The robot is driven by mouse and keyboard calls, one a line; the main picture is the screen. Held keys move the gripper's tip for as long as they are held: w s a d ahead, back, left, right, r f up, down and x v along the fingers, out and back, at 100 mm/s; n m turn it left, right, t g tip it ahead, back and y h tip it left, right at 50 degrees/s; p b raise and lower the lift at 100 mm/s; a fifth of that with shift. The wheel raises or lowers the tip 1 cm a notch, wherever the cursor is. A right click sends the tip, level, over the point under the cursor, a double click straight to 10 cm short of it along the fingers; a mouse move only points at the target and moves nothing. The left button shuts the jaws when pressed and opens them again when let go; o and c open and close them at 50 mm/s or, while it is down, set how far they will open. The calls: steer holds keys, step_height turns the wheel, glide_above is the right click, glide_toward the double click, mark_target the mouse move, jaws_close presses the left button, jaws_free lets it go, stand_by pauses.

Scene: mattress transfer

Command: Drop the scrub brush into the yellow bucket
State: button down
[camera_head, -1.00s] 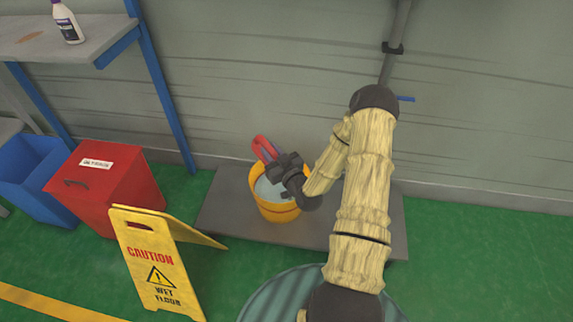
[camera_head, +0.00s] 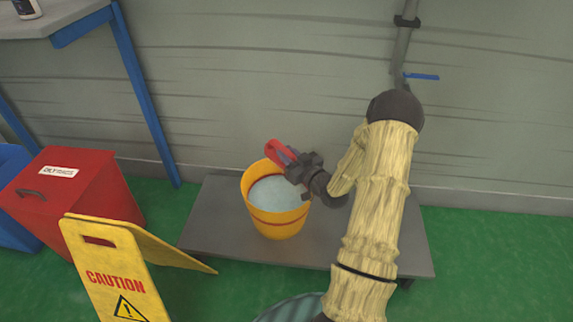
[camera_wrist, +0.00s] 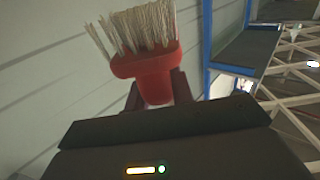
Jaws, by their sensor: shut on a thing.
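The yellow bucket (camera_head: 278,222) stands upright on a low grey platform, with pale greyish-blue contents showing inside its rim. My gripper (camera_head: 290,160) is above the bucket's back right rim, shut on the red scrub brush (camera_head: 278,151). In the wrist view the red brush (camera_wrist: 150,68) with its pale bristles (camera_wrist: 138,27) sticks out beyond the jaws (camera_wrist: 158,90). In the head view the brush is partly hidden by my gripper, and I cannot tell whether it touches the rim.
The grey platform (camera_head: 365,245) is bare to the right of the bucket. A yellow caution sign (camera_head: 110,265) stands front left, with a red bin (camera_head: 75,200) and blue bin (camera_head: 12,215) beyond. A wall pipe (camera_head: 405,50) with a blue handle rises behind my arm.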

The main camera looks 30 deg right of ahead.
steer(key=shift+w+d+f, duration=0.2)
steer(key=shift+d+f, duration=0.25)
steer(key=shift+f, duration=0.05)
steer(key=shift+a+r, duration=0.1)
step_height(320, 180, down, 6)
steer(key=b, duration=0.5)
steer(key=c, duration=1.1)
jaws_free()
